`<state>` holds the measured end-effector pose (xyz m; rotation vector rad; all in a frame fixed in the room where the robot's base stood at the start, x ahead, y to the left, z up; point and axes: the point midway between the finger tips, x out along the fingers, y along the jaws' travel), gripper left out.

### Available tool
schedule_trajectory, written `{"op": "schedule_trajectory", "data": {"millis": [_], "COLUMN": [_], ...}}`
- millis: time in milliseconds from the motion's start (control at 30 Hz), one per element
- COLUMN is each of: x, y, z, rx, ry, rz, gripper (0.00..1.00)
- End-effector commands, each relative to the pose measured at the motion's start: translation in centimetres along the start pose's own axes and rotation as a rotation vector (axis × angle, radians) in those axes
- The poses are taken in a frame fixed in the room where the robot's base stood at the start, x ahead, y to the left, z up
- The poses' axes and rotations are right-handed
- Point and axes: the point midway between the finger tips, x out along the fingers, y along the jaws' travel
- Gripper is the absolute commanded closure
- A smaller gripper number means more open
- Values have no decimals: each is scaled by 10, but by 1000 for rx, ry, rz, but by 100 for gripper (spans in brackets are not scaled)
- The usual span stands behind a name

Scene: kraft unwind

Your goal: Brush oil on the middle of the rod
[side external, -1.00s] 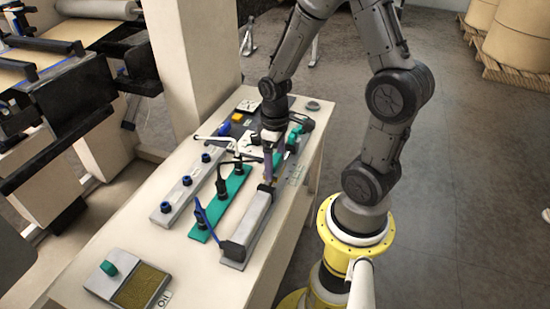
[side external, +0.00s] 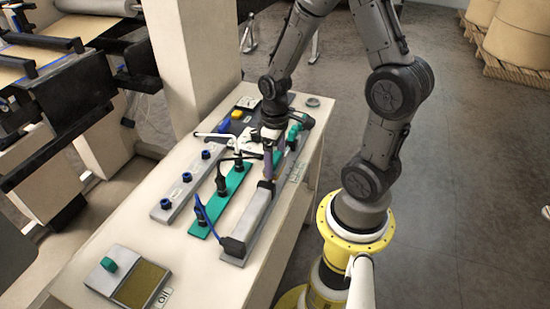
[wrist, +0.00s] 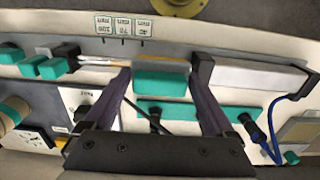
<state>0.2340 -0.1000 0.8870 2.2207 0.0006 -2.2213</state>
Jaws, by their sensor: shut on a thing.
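In the side view my gripper (side external: 270,168) points down beyond the grey bar (side external: 252,222). The oil tray (side external: 110,252), with its brown pad (side external: 143,284), sits at the table's near end.
A teal rail (side external: 213,215) with black plugs and a grey rail (side external: 170,205) with blue knobs lie left of the bar. A blue cable (side external: 208,220) loops beside it. Teal blocks (wrist: 30,64) stand at left in the wrist view. The table's near middle is clear.

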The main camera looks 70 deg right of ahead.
Motion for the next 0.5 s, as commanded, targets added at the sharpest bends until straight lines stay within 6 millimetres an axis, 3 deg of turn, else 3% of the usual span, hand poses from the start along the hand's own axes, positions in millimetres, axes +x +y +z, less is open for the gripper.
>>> {"op": "schedule_trajectory", "data": {"millis": [500], "x": [6], "y": [0], "z": [0], "rx": [0], "ry": [0], "rz": [0], "gripper": [55]}}
